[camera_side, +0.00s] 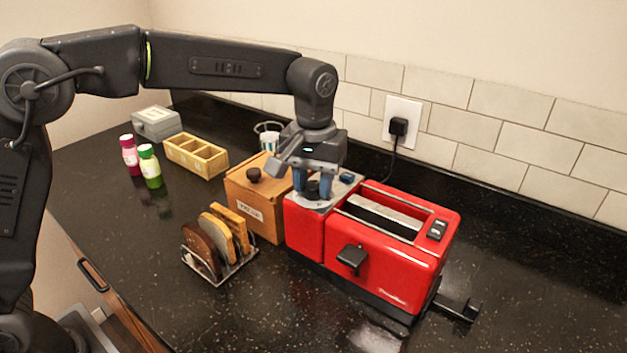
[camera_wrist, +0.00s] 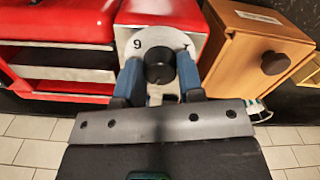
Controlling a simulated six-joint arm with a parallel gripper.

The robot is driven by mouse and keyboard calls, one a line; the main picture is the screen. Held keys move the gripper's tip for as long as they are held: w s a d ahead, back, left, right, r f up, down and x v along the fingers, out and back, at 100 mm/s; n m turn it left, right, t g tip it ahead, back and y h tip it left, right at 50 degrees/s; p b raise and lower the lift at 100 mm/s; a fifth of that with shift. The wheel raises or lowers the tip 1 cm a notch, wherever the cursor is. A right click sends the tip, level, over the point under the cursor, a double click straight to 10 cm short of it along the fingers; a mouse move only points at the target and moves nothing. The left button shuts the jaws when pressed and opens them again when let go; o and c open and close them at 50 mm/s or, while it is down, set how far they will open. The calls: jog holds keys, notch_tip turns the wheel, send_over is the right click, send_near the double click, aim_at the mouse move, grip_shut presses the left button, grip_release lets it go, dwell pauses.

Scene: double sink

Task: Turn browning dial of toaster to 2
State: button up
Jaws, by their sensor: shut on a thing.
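The red toaster (camera_side: 390,262) stands on the black counter, with an open slot on top and a black lever on its front. Its browning dial (camera_side: 312,190) is a black knob on the pale top plate at the toaster's left end. In the wrist view the dial (camera_wrist: 159,66) sits on a round white plate with a "9" at its left; the other marks are mostly hidden. My gripper (camera_side: 312,187) points down over the dial, its blue fingers shut on the knob from both sides. The fingers also show in the wrist view (camera_wrist: 160,75). The pointer setting cannot be read.
A wooden bread box (camera_side: 256,200) stands close at the toaster's left. A rack of bread slices (camera_side: 220,245) is in front of it. A yellow divided tray (camera_side: 196,156), two bottles (camera_side: 149,166) and a grey box (camera_side: 157,122) stand farther left. A plug (camera_side: 398,127) is in the wall behind.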

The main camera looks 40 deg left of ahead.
jog(key=n, duration=0.4)
jog(key=shift+n, duration=0.3)
jog(key=n, duration=0.4)
jog(key=shift+n, duration=0.3)
jog(key=n, duration=0.4)
jog(key=shift+n, duration=2.4)
jog(key=o, duration=0.9)
jog(key=shift+o, duration=0.2)
jog(key=shift+r, duration=0.15)
